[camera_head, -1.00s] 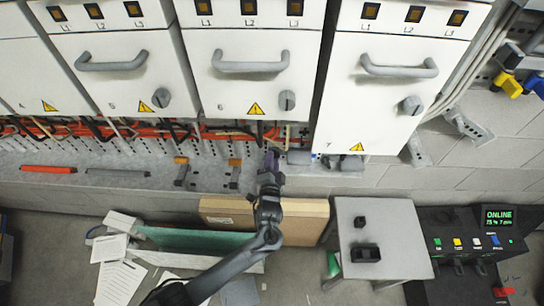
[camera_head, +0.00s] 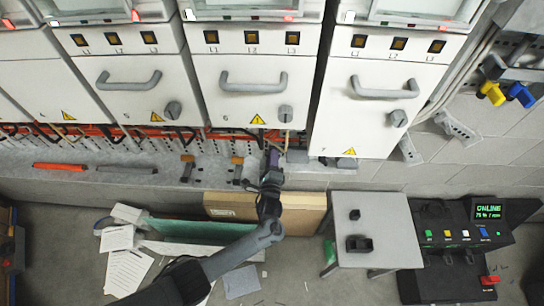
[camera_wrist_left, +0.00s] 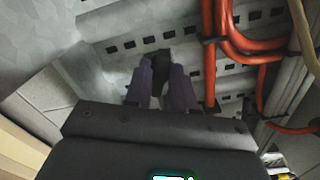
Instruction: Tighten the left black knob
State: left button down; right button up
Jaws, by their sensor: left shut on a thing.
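My left gripper (camera_head: 273,160) reaches the grey perforated ledge below the white cabinets. In the left wrist view its two purple fingers (camera_wrist_left: 161,82) are closed on a small black knob (camera_wrist_left: 160,58) in front of a slotted metal rail. Only part of the knob shows between the fingertips; in the head view the fingers hide it. I cannot tell from the frames whether it is turning. My right gripper is not in view.
Orange cables (camera_wrist_left: 212,50) run close to the right of the fingers. White cabinets with grey rotary handles (camera_head: 285,113) stand above the ledge. Orange-topped clamps (camera_head: 237,170) sit to the left. A grey table (camera_head: 385,215) and a control console (camera_head: 460,250) stand at the lower right.

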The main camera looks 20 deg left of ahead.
pick_arm(q)
jog(key=m+p, duration=0.1)
jog(key=m, duration=0.4)
dwell(0.5)
jog(key=c, duration=1.1)
grip_release()
jog(key=shift+c, duration=0.2)
jog(key=p+v, duration=0.3)
jog(key=v, duration=0.7)
jog(key=shift+s+d, duration=0.15)
jog(key=shift+s, duration=0.2)
